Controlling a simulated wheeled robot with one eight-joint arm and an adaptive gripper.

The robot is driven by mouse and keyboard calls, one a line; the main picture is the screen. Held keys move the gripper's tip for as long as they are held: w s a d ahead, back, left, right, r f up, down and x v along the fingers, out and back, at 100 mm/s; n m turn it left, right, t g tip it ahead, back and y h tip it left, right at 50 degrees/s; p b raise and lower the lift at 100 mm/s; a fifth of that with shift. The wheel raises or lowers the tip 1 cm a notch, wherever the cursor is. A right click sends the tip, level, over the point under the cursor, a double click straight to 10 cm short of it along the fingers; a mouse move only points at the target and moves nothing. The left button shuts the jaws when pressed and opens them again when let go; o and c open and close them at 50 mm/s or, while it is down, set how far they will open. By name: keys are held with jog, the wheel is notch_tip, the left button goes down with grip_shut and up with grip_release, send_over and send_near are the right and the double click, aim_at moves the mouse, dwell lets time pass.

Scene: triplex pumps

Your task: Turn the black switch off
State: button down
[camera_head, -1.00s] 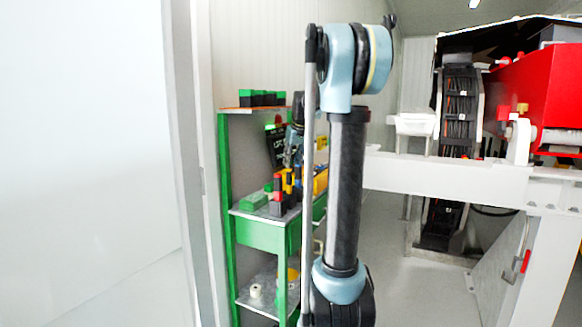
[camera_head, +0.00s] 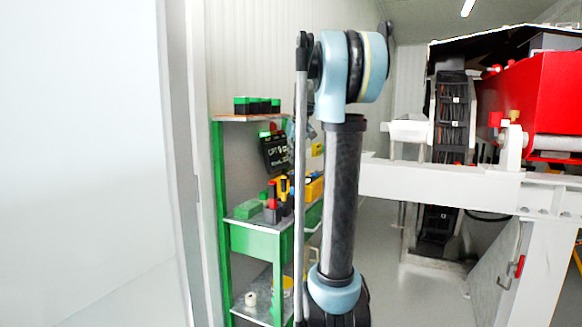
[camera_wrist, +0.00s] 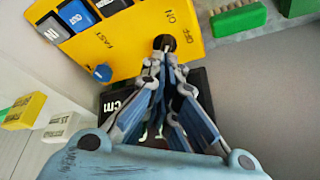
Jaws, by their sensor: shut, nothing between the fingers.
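The black switch (camera_wrist: 164,42) sits on a yellow box (camera_wrist: 135,38) in the wrist view, between the printed words ON and OFF. It has a small round dark base, and its lever is hard to make out behind the fingertips. My gripper (camera_wrist: 157,62) is shut and empty. Its fingertips are right at the switch; whether they touch it I cannot tell. In the head view the yellow box (camera_head: 314,188) stands on the green shelf, partly hidden by my arm.
The box also carries a blue knob (camera_wrist: 103,73) and several labelled keys. A black case (camera_wrist: 115,102) lies below it, and a green brush (camera_wrist: 237,20) is at its right. In the head view, a white frame (camera_head: 450,182) stands right.

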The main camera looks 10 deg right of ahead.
jog(key=w+d+r+n+g+y, duration=0.15)
jog(key=d+y, duration=0.35)
jog(key=d, duration=0.6)
jog(key=x, duration=0.9)
jog(key=shift+w+a, duration=0.15)
jog(key=shift+w, duration=0.2)
jog(key=a, duration=0.3)
jog(key=shift+s+f, duration=0.25)
jog(key=shift+s, duration=0.1)
jog(key=shift+s+a, duration=0.15)
jog(key=shift+a, duration=0.45)
jog(key=shift+d, duration=0.15)
jog(key=shift+s+m+t, duration=0.1)
jog(key=shift+m+t, duration=0.15)
